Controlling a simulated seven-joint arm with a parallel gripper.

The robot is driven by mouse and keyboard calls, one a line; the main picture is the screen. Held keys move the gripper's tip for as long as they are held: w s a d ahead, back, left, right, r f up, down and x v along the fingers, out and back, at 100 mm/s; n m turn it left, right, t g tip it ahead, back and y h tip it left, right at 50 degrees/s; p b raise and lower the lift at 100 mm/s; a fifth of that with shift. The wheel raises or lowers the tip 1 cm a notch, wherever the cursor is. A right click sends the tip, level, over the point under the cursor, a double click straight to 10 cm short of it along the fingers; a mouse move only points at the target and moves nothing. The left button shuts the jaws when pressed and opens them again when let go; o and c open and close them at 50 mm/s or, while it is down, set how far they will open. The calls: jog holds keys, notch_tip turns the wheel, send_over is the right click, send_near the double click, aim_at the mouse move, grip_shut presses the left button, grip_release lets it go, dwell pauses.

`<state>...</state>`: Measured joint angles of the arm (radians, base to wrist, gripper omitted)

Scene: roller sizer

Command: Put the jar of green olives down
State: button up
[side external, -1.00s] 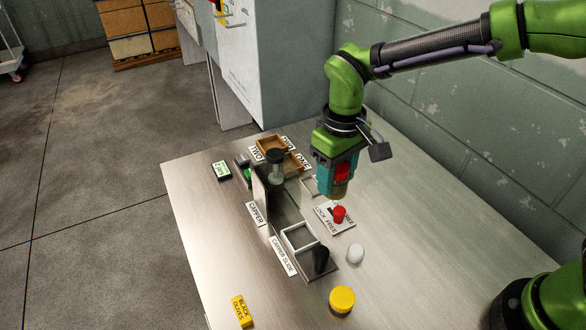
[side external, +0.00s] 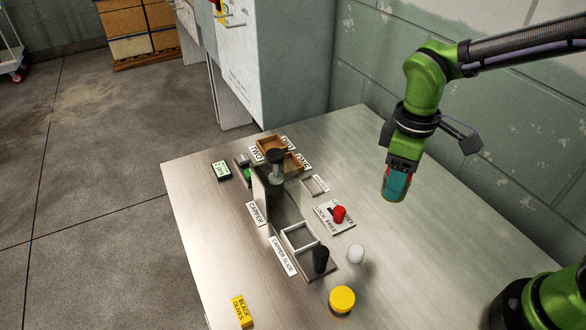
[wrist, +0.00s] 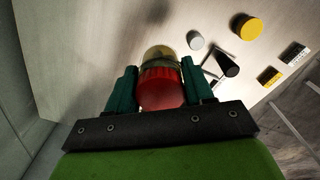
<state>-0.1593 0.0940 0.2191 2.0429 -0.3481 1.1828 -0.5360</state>
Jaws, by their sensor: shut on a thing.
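The jar of green olives (wrist: 161,58) has a red lid and a clear body with olive-coloured contents. In the wrist view it sits between the two teal fingers of my gripper (wrist: 158,84), which is shut on it near the lid.
The capper (side external: 276,175), the capper slide frame (side external: 300,237), a red knob (side external: 339,213), a white round piece (side external: 355,254) and a yellow lid (side external: 342,299) stand left of my gripper. Wooden trays (side external: 270,146) are at the back. The table's right side is clear.

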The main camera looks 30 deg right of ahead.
jog(key=s+a+f+n, duration=0.5)
jog(key=s+a+n, duration=0.2)
jog(key=s+n, duration=0.15)
jog(key=n, duration=0.3)
send_over(376, 281)
jog(key=shift+m, duration=0.25)
jog(key=shift+f, duration=4)
jog(key=shift+f, duration=0.15)
jog(key=o, duration=1.1)
